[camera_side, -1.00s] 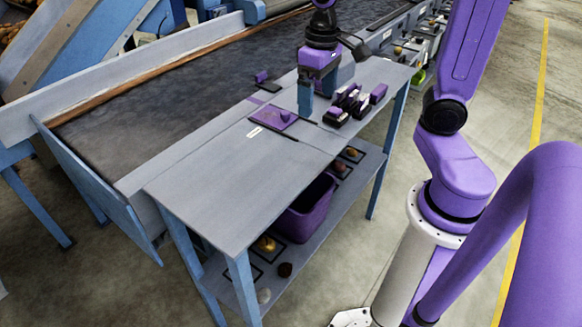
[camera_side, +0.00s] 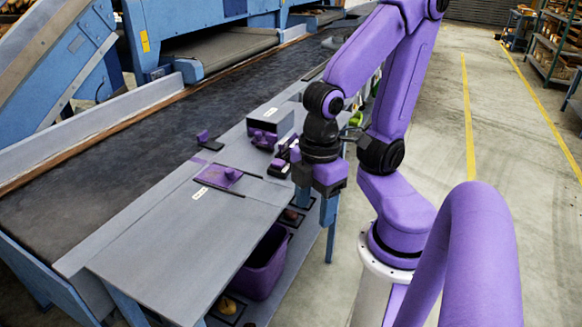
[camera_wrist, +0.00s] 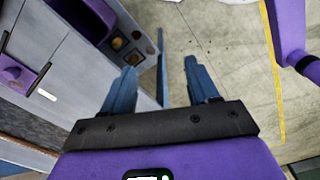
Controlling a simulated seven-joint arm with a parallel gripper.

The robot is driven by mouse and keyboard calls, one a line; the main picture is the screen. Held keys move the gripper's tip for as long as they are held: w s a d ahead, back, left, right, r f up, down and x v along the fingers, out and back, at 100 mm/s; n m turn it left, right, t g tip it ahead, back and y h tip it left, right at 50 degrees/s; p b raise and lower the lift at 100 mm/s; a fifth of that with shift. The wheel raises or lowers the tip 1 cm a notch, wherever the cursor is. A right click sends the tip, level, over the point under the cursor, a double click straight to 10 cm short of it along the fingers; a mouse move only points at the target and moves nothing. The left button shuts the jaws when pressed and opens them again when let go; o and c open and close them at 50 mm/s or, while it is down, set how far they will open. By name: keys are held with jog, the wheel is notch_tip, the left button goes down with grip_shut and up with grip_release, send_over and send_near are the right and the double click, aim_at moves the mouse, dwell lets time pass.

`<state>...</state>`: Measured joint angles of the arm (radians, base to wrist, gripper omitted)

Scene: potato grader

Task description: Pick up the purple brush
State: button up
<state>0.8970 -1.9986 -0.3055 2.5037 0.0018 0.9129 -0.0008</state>
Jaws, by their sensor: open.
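I cannot tell for sure which thing is the purple brush. Small purple-and-black pieces (camera_side: 279,163) sit in a cluster on the grey bench beside my gripper, partly hidden by my arm. Another small purple piece on a dark base (camera_side: 203,136) lies farther left, near the belt. My gripper (camera_side: 315,204) is open and empty, its blue fingers pointing down at the bench's right edge. In the wrist view my gripper (camera_wrist: 160,78) has its fingers wide apart, with the bench edge and bare floor beyond.
A flat purple plate with a knob (camera_side: 218,176) lies on the bench (camera_side: 180,235); the plate also shows in the wrist view (camera_wrist: 15,76). A grey box (camera_side: 270,121) stands behind. A purple bin (camera_side: 262,265) sits on the lower shelf. The bench's near part is clear.

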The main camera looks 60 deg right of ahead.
jog(key=w+d+r+n+t+h, duration=0.2)
jog(key=w+d+n, duration=0.1)
jog(key=w+d, duration=1.2)
jog(key=d+r+n+g+h, duration=0.2)
jog(key=d+h, duration=0.1)
jog(key=d, duration=1.9)
jog(key=x, duration=1.1)
jog(key=shift+s+a+f, duration=0.1)
jog(key=shift+a, duration=0.1)
jog(key=shift+w+x, duration=0.2)
jog(key=shift+x, duration=2)
jog(key=shift+d+f, duration=0.4)
jog(key=shift+f, duration=0.25)
